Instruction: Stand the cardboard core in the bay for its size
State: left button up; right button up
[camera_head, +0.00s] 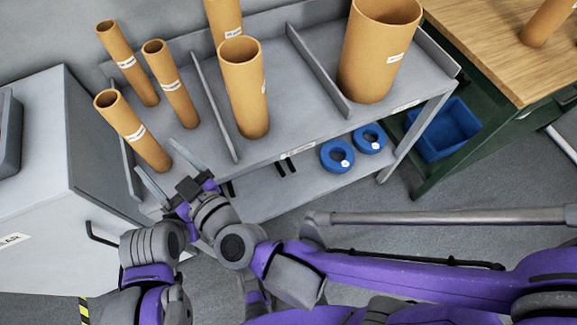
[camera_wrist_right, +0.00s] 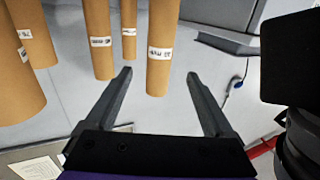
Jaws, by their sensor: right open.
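Brown cardboard cores stand upright on a grey shelf unit (camera_head: 290,150). The left bay holds three narrow ones: a front one (camera_head: 132,130), a middle one (camera_head: 170,84) and a back one (camera_head: 128,64). My right gripper (camera_head: 155,156) is open in front of the front narrow core. In the right wrist view, this core (camera_wrist_right: 161,45) stands between and beyond the open fingertips (camera_wrist_right: 160,73), with no grip on it visible. A medium core (camera_head: 243,90) and another behind it (camera_head: 224,18) stand in the middle bay. A wide core (camera_head: 377,50) stands in the right bay. My left gripper is not in view.
Upright dividers (camera_head: 214,108) and (camera_head: 318,70) separate the bays. Blue rings (camera_head: 337,154) lie on the lower shelf. A wooden-topped bench (camera_head: 490,45) at right carries another core (camera_head: 548,20), with a blue bin (camera_head: 445,130) below. A grey cabinet (camera_head: 45,190) stands close at left.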

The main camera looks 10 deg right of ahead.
jog(key=w+d+f+m+g+h, duration=0.15)
jog(key=d+f, duration=0.25)
jog(key=d, duration=0.4)
jog(key=d+f+n+g+h, duration=0.1)
jog(key=d+f+g+h, duration=0.2)
jog(key=d, duration=0.4)
jog(key=s+d+f+m+g+h, duration=0.2)
jog(key=s+d+f+m+h, duration=0.1)
jog(key=d, duration=0.7)
jog(key=s+d+f+m+g+h, duration=0.3)
jog(key=s+d+f, duration=0.3)
jog(key=d, duration=0.4)
jog(key=shift+s+f+m, duration=0.15)
jog(key=shift+m, duration=0.2)
